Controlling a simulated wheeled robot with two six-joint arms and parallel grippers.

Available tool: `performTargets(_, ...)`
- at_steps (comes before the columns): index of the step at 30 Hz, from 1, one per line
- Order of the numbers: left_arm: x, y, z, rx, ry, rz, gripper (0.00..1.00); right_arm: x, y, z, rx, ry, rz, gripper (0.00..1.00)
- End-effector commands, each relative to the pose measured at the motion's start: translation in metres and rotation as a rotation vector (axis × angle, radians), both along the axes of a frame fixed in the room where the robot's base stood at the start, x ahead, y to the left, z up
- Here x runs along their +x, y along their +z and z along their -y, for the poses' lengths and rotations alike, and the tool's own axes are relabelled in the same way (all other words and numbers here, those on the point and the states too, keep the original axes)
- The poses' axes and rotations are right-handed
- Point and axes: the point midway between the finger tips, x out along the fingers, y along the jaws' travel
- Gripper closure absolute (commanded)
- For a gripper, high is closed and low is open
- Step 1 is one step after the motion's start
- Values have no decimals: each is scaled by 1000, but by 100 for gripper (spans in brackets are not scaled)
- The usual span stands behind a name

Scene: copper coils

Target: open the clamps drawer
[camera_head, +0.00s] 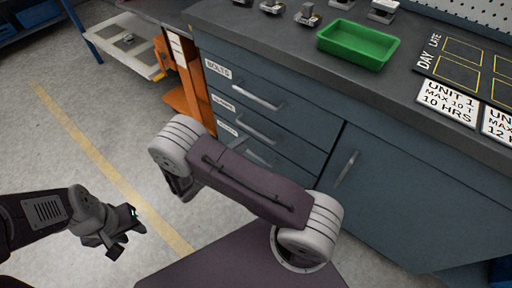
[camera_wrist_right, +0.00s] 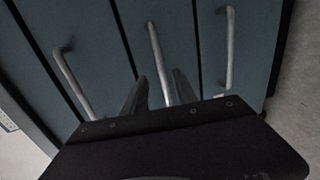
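The drawer column sits on the left of the blue-grey cabinet. The top drawer (camera_head: 230,82) reads BOLTS. The labels of the second drawer (camera_head: 222,102) and third drawer (camera_head: 227,129) are too small to read surely, so I cannot tell which says clamps. All drawers look closed. In the right wrist view, my right gripper (camera_wrist_right: 160,84) is open, its fingers on either side of the middle handle (camera_wrist_right: 153,45); contact is not clear. My right arm hides this gripper in the head view. My left gripper (camera_head: 127,238) looks open and empty, over the floor at lower left.
A cupboard door with an upright handle (camera_head: 347,168) is right of the drawers. A green tray (camera_head: 357,46) and several small metal parts stand on the dark worktop. An orange frame (camera_head: 187,98) stands left of the cabinet.

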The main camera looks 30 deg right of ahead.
Motion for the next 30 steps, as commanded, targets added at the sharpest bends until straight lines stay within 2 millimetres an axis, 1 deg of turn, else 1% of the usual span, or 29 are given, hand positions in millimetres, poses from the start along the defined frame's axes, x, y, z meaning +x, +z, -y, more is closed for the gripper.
performTargets(1, 0, -5, 0, 0, 0, 1, 64, 3, -5, -2, -6, 13, 13, 66)
performTargets(4, 0, -2, 0, 0, 0, 1, 64, 4, -2, -3, -9, 19, 20, 66)
performTargets(7, 0, -5, 0, 0, 0, 1, 64, 6, -5, 3, -8, 15, 19, 66)
performTargets(11, 0, -18, 0, 0, 0, 1, 64, 14, -13, 26, -8, 11, 18, 66)
performTargets(15, 0, -30, 0, 0, 0, 1, 64, 25, -19, 53, -6, 11, 17, 66)
performTargets(18, 0, -36, 0, 0, 0, 1, 64, 31, -21, 68, -6, 11, 17, 66)
performTargets(21, 0, -39, 0, 0, 0, 1, 64, 35, -21, 77, -7, 13, 16, 66)
performTargets(24, 0, -39, 0, 0, 0, 1, 64, 37, -21, 80, -7, 15, 15, 66)
performTargets(30, 0, -38, 0, 0, 0, 1, 64, 37, -20, 80, -7, 15, 15, 66)
